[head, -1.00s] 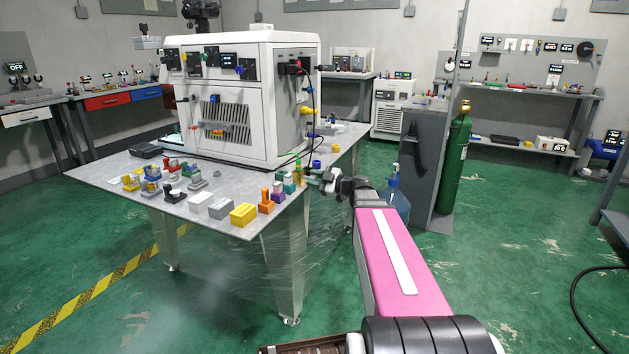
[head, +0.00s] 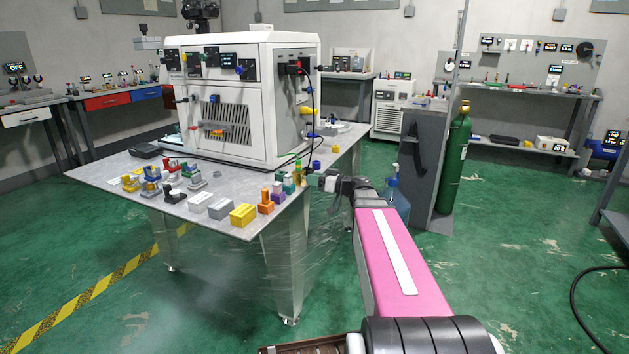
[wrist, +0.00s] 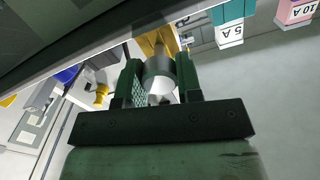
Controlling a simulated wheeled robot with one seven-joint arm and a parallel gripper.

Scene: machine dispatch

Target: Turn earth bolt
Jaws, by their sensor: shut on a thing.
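My gripper (wrist: 160,80) shows in the wrist view with its two green fingers closed on a short grey cylinder, apparently the earth bolt (wrist: 160,70). A yellow part (wrist: 152,42) sits right behind the cylinder; I cannot tell whether the two are joined. In the head view, my gripper (head: 311,180) is at the right edge of the grey table, by a small yellow-green upright piece (head: 298,171). The gripped cylinder cannot be made out there.
A white machine cabinet (head: 240,95) stands on the table (head: 150,190), with several small coloured blocks in front. In the wrist view, a teal 5 A block (wrist: 230,30) and a pink 10 A block (wrist: 297,12) stand close by. A green gas cylinder (head: 455,160) stands right.

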